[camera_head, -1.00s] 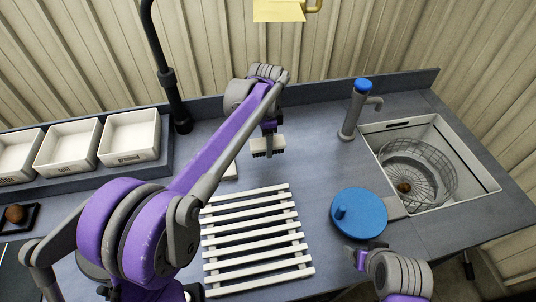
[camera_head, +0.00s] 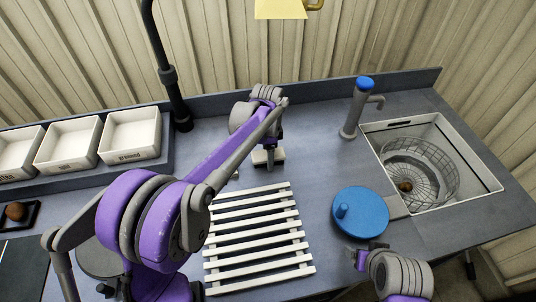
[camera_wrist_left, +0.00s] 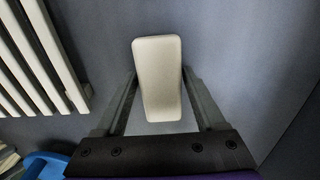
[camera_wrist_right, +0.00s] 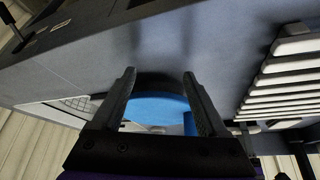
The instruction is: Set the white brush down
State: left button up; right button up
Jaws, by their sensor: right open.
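The white brush (camera_head: 278,155) is at the counter surface, behind the slatted rack, in the head view; its pale back (camera_wrist_left: 158,80) fills the middle of the left wrist view. My left gripper (camera_head: 268,158) points down at it, with one finger on each side. The fingertips are close against its edges; I cannot tell whether they press on it. The brush's bristles are hidden from above. My right gripper (camera_wrist_right: 160,75) is open and empty, near the blue round lid (camera_head: 362,213) at the front right.
A white slatted rack (camera_head: 258,235) lies in front of the brush. A sink (camera_head: 470,187) with a wire basket and a tap (camera_head: 352,115) are to the right. White bins (camera_head: 131,132) and a black post (camera_head: 172,95) stand left. Counter between brush and tap is clear.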

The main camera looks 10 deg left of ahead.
pick_arm(q)
jog(key=shift+o, duration=0.8)
notch_tip(320, 180, up, 12)
jog(key=shift+r+p, duration=0.2)
jog(key=shift+p, duration=0.25)
